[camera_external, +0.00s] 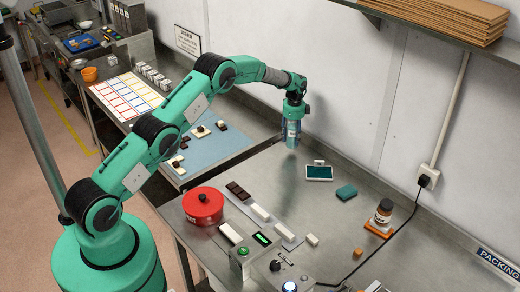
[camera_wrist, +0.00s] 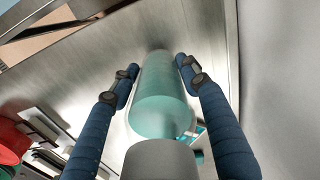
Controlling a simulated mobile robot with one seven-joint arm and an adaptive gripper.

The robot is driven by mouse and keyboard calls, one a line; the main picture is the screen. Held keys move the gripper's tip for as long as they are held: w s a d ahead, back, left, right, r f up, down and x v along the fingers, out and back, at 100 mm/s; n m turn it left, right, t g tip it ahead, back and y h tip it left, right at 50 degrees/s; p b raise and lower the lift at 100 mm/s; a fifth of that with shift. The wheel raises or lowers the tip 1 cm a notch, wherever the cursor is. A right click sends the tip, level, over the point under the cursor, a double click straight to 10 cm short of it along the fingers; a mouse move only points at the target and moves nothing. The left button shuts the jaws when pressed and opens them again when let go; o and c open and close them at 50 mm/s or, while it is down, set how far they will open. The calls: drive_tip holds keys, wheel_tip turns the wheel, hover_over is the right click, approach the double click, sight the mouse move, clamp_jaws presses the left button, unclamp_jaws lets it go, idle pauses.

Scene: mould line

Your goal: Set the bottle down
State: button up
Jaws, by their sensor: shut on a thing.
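The bottle (camera_wrist: 163,112) is a translucent pale teal cylinder between the two dark blue fingers of my gripper (camera_wrist: 157,68) in the wrist view. My gripper is shut on it, one finger along each side.
A white-framed tray with a teal inside (camera_external: 319,173) and a teal block (camera_external: 346,192) lie right of the bottle. A red round pot (camera_external: 203,206) and white bars are nearer. The wall is close behind.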

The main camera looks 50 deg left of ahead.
idle(0.4)
drive_tip(key=shift+w+f, duration=0.1)
drive_tip(key=shift+f, duration=1.55)
drive_tip(key=shift+f, duration=0.15)
drive_tip(key=o, duration=1.5)
drive_tip(key=shift+f, duration=0.1)
drive_tip(key=shift+c, duration=0.2)
wheel_tip(320, 180, up, 12)
drive_tip(key=shift+r, duration=0.2)
